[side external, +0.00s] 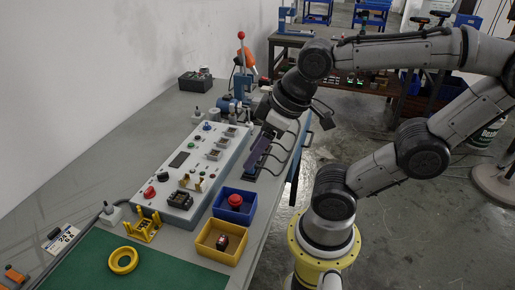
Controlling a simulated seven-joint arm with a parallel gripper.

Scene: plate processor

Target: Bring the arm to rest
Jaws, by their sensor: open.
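My arm reaches in from the right, bent high over the bench edge. My gripper (272,128) points down over the right side of the bench, beside the control panel. It is open; its fingertips are small and dark here, and their exact gap is hard to see. A dark purple plate (258,151) stands tilted just below and left of it, by a rack of grey wire loops (283,150). I cannot tell whether the fingers touch the plate.
The white control panel (178,203) with buttons lies left of the gripper. A blue bin (250,210) and a yellow bin (238,256) stand in front. A red-knobbed lever press (242,60) rises behind. A yellow ring (123,260) lies on the green mat (165,272).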

